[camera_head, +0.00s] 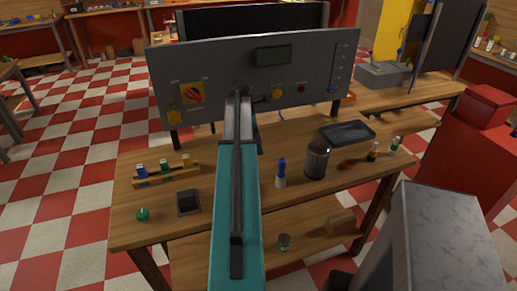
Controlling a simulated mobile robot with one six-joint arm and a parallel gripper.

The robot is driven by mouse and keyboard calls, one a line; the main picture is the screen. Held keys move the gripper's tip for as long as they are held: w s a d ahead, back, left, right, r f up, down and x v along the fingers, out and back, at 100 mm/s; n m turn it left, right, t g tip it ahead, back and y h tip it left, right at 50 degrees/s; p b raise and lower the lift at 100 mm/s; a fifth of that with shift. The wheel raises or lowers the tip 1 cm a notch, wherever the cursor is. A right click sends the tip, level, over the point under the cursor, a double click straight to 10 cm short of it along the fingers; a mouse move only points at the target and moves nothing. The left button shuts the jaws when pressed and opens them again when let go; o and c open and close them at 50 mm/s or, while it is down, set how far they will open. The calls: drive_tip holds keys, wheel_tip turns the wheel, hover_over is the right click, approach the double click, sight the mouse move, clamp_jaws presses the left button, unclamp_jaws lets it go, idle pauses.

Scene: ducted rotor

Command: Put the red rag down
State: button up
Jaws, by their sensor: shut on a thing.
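My teal and dark arm reaches forward over the wooden workbench (250,207) towards the grey control panel. My gripper's fingers do not show; the far end of the arm hides them, so what they hold is also hidden. I cannot make out the red rag for certain. A small dark red thing (346,164) lies on the bench right of a dark jar (317,160), too small to identify.
The grey control panel (215,80) stands along the bench's back. A bottle rack (160,176), green ball (142,214), dark square container (188,202), blue-capped bottle (281,174) and black tray (347,131) stand on the bench. A red cabinet (465,150) is at right.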

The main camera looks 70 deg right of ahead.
drive_tip(key=shift+w+p+x, duration=0.15)
drive_tip(key=shift+p+x, duration=0.05)
drive_tip(key=shift+x, duration=0.55)
drive_tip(key=shift+w+p+x, duration=0.1)
drive_tip(key=shift+p+x, duration=0.1)
drive_tip(key=shift+x, duration=0.55)
drive_tip(key=shift+a+f, duration=0.15)
drive_tip(key=shift+a, duration=0.05)
drive_tip(key=o, duration=1.1)
drive_tip(key=b+v, duration=0.2)
drive_tip(key=v, duration=1)
drive_tip(key=shift+a, duration=0.1)
